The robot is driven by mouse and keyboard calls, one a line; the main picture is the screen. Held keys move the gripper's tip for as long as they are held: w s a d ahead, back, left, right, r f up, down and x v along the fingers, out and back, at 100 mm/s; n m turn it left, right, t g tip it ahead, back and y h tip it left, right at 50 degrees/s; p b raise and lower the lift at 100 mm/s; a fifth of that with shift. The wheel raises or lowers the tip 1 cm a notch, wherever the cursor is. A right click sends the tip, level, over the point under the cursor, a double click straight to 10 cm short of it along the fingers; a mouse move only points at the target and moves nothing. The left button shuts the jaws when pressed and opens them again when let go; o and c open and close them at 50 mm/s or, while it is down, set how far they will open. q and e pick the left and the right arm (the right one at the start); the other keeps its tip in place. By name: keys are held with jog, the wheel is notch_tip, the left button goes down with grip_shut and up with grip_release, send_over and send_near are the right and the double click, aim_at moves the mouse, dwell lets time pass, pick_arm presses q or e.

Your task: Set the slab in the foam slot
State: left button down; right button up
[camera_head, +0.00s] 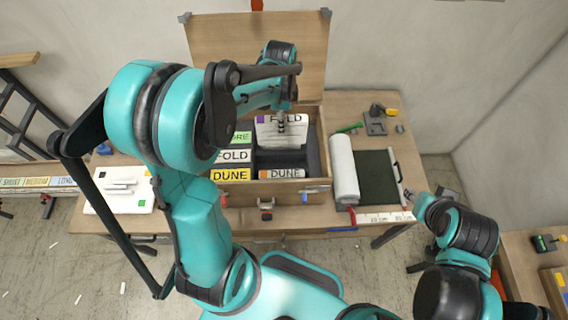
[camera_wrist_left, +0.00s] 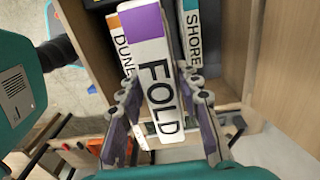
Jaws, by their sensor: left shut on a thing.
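My left gripper (camera_head: 282,122) is shut on a white slab (camera_head: 268,138) marked FOLD with a purple square. The slab hangs at the back right of the open wooden crate (camera_head: 322,150). Dark foam (camera_head: 290,160) shows below it; I cannot tell whether its lower edge is in a slot. In the left wrist view the slab (camera_wrist_left: 158,80) stands between the two fingers (camera_wrist_left: 165,115), with an orange-marked DUNE slab (camera_wrist_left: 118,42) left and a SHORE slab (camera_wrist_left: 193,40) right. My right gripper (camera_head: 411,194) is by the table's right side; its jaws are too small to read.
The crate's raised lid (camera_head: 225,50) stands behind. FOLD (camera_head: 234,156) and yellow DUNE (camera_head: 230,175) slabs fill the crate's left row. A white roll (camera_head: 344,170) and dark green board (camera_head: 376,178) lie right. A white panel (camera_head: 120,200) lies left.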

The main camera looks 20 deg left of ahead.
aim_at(281, 141)
pick_arm(q)
jog(key=shift+f, duration=0.4)
jog(key=shift+s+f+b, duration=0.15)
jog(key=shift+s+b, duration=0.3)
jog(key=shift+b, duration=0.1)
jog(key=shift+w+f+b, duration=0.2)
jog(key=shift+f+b, duration=0.5)
jog(key=shift+f, duration=0.1)
notch_tip(281, 141, down, 7)
jog(key=b, duration=0.7)
jog(key=shift+f, duration=0.1)
notch_tip(281, 141, down, 10)
jog(key=b, duration=0.3)
jog(key=shift+b, duration=0.3)
pick_arm(e)
notch_tip(281, 141, down, 13)
jog(key=shift+s+f, duration=0.15)
jog(key=shift+s, duration=0.15)
